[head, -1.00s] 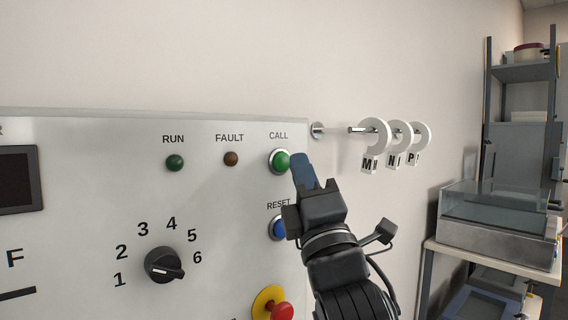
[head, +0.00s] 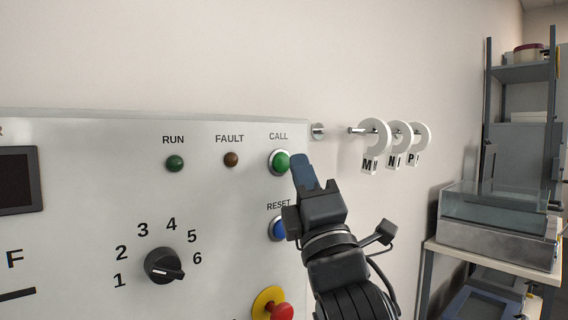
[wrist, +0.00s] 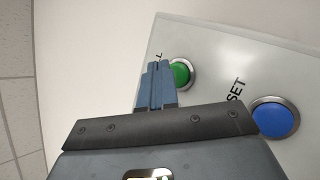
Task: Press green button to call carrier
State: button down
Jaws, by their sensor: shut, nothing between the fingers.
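The green CALL button (head: 280,161) sits in a silver ring at the upper right of the white control panel (head: 90,210). In the wrist view the green button (wrist: 181,73) shows just right of the blue fingertips. My gripper (head: 301,160) is shut and empty, its fingers pointing up toward the panel. In the head view its tips appear just right of the button's ring. The wrist view shows the gripper's closed fingers (wrist: 157,75) partly overlapping the ring's left side. I cannot tell whether they touch the button.
The blue RESET button (head: 279,229) is just below, partly behind my gripper. A red knob on yellow (head: 272,306) and a rotary dial (head: 163,265) are lower. A shelf unit (head: 500,200) stands far right.

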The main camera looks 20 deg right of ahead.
jog(key=shift+w, duration=0.15)
dwell(0.6)
jog(key=shift+w+a, duration=0.15)
jog(key=shift+w, duration=0.1)
